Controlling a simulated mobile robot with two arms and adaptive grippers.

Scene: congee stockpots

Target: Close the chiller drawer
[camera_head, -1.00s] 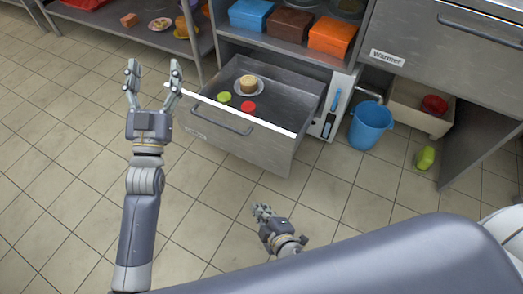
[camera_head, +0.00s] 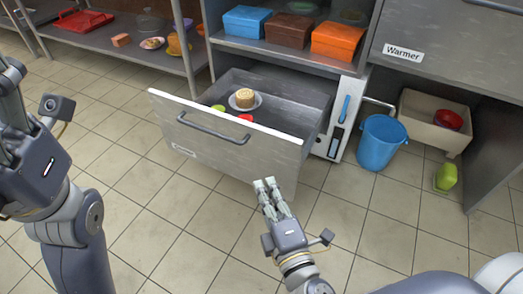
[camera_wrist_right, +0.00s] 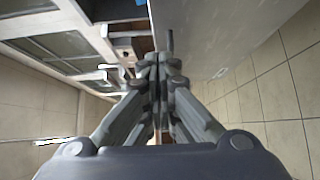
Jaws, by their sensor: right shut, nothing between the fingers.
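The chiller drawer (camera_head: 225,145) stands pulled out in the head view, a grey metal box with a bar handle (camera_head: 212,128) on its front. Inside are a pale round item on a plate (camera_head: 245,98), a green item (camera_head: 218,108) and a red item (camera_head: 245,117). My right gripper (camera_head: 265,184) is shut and empty, just in front of the drawer front's lower right part; I cannot tell if it touches. In the right wrist view the shut fingers (camera_wrist_right: 160,70) point along the drawer front (camera_wrist_right: 205,40). My left gripper (camera_head: 15,110) is at the left edge, partly cut off.
A blue bucket (camera_head: 380,142), a green bottle (camera_head: 446,177) and a pale basin (camera_head: 432,122) stand right of the drawer. Blue, brown and orange boxes (camera_head: 337,40) sit on the shelf above. The tiled floor (camera_head: 150,220) before the drawer is mostly clear.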

